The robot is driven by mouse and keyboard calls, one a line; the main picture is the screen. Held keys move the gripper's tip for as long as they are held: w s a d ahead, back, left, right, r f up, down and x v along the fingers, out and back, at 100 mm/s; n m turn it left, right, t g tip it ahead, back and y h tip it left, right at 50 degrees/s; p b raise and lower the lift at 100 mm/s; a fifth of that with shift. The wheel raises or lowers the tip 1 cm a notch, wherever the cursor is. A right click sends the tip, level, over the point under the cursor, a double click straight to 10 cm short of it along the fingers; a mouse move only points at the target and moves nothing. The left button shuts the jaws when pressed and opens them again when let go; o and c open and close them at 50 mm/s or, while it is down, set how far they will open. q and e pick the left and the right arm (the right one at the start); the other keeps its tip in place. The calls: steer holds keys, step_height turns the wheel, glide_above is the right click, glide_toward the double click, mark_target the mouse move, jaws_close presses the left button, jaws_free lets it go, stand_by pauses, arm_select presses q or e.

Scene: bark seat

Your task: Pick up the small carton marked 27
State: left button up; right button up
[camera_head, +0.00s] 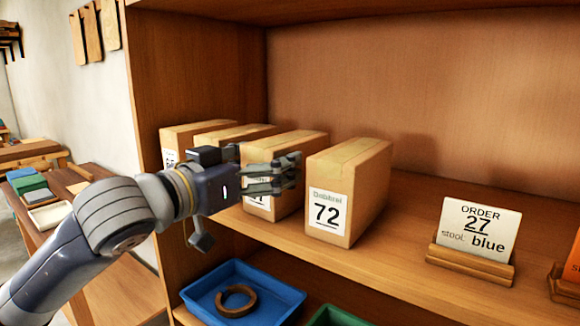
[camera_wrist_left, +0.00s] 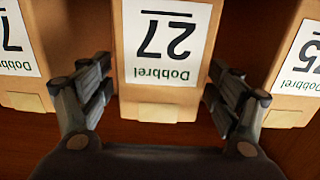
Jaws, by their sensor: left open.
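The small carton marked 27 (camera_wrist_left: 165,95) fills the middle of the left wrist view, where its label appears upside down. In the head view this carton (camera_head: 291,142) is third from the left on the shelf, its label mostly hidden behind my left gripper (camera_head: 290,172). My left gripper is open, with one finger at each side edge of the carton's front in the left wrist view (camera_wrist_left: 161,88). I cannot tell whether the fingers touch it. My right gripper is not in view.
A carton marked 72 (camera_head: 349,190) stands close to the right; two more cartons (camera_head: 183,138) stand to the left. An order card reading 27, stool, blue (camera_head: 479,229) stands on the shelf (camera_head: 385,255). A blue tray (camera_head: 285,303) with a ring (camera_head: 237,301) sits below.

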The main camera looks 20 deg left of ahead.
arm_select(q)
steer(key=p+x, duration=0.1)
steer(key=x, duration=0.3)
steer(key=shift+w+d+p, duration=0.1)
steer(key=shift+w+p, duration=0.1)
steer(key=shift+p, duration=0.2)
steer(key=shift+w+d, duration=0.1)
steer(key=shift+w, duration=0.15)
steer(key=shift+w+f, duration=0.1)
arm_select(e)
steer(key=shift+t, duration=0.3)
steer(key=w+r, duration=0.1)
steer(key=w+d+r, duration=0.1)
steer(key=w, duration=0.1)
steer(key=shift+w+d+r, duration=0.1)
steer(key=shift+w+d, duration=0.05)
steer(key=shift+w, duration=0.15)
arm_select(q)
steer(key=c, duration=1.1)
steer(key=shift+c, duration=0.3)
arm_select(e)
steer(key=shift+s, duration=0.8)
